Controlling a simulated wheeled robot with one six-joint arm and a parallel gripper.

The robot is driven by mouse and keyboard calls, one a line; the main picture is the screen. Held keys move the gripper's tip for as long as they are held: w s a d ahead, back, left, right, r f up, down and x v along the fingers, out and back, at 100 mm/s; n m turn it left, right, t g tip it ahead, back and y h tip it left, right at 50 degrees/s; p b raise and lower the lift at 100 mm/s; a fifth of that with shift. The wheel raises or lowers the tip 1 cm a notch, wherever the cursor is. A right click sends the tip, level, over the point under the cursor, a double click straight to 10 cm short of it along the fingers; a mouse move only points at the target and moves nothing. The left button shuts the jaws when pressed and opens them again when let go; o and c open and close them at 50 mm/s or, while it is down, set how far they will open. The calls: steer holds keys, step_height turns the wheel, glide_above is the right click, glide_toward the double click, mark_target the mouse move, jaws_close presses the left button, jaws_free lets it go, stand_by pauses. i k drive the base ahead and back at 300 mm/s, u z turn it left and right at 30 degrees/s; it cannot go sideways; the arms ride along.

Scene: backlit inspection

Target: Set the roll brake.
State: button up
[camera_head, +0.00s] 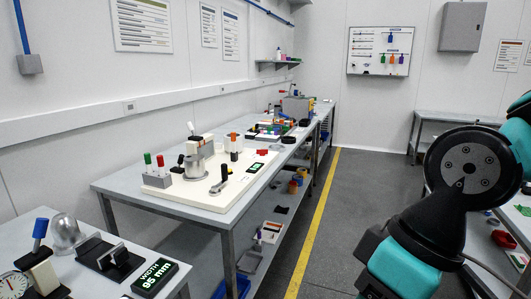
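I cannot tell for sure which part is the roll brake. My gripper is not in view; only teal and black links of my arm show at the right.
The near bench (20,233) also holds a dial gauge (12,285), a black fixture with a handle (110,257) and a display reading "WIDTH 95 mm" (155,278). A yellow floor line (318,215) runs beside the middle bench. The grey floor right of it is mostly clear.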

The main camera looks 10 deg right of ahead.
mark_target(261, 152)
steer(key=z, duration=0.6)
steer(key=i, duration=1.05)
steer(key=z, duration=0.5)
steer(key=i, duration=0.9)
steer(key=u, duration=0.8)
steer(key=i, duration=0.85)
steer(key=u, duration=0.85)
steer(key=i, duration=0.25)
steer(key=u, duration=0.3)
